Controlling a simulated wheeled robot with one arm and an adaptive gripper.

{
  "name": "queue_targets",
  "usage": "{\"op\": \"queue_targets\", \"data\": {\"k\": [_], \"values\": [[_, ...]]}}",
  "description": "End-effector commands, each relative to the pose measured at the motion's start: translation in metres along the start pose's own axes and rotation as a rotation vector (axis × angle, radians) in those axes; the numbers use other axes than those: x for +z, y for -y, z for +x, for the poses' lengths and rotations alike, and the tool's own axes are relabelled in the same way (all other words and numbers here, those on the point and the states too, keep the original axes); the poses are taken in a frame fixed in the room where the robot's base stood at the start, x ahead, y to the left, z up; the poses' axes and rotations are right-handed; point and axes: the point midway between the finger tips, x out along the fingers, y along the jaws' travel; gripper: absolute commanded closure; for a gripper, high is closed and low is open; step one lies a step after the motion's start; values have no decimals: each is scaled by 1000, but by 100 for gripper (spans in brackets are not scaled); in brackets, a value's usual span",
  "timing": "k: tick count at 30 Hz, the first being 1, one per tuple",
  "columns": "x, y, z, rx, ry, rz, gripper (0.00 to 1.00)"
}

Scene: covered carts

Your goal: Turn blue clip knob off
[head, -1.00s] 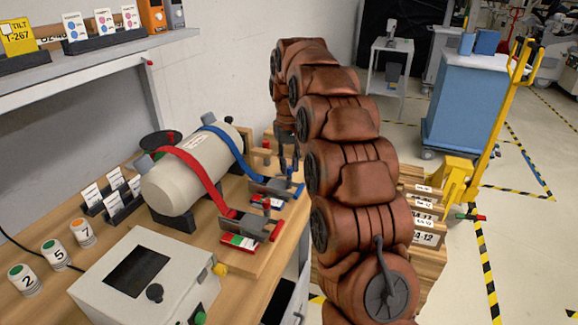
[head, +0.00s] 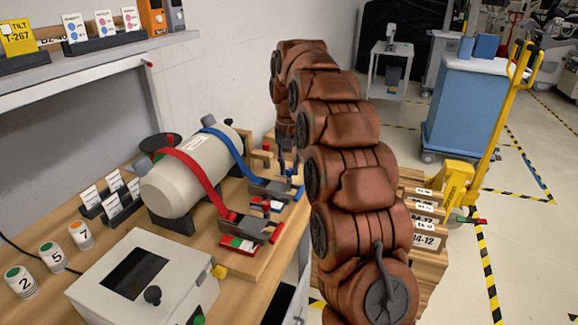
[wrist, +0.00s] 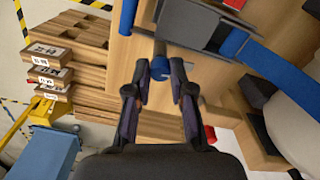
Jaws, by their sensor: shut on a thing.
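The blue knob (wrist: 160,68) sits on a short shaft at the blue strap's clip (wrist: 195,22) in the wrist view. My gripper (wrist: 160,92) has one finger on each side of the knob and is shut on it. In the head view, the blue strap (head: 231,150) runs over a pale cylinder (head: 185,177) to its clip (head: 269,188) at the board's right side. The knob cannot be made out there, and my arm hides part of that area. A red strap (head: 196,177) runs to a second clip (head: 250,227) nearer the front.
A grey control box (head: 115,285) stands at the table's front. Number tokens and card holders stand at the left. Stacked wooden boxes (head: 425,225), a yellow pallet jack (head: 492,140) and a blue cart (head: 468,110) stand right of my arm.

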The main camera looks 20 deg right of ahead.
Motion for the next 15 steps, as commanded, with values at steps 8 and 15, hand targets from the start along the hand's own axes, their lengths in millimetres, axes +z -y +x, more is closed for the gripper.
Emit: {"op": "queue_targets", "data": {"k": [8,15], "values": [[0,0,0,0,-1,-1,65],[0,0,0,0,-1,-1,53]]}}
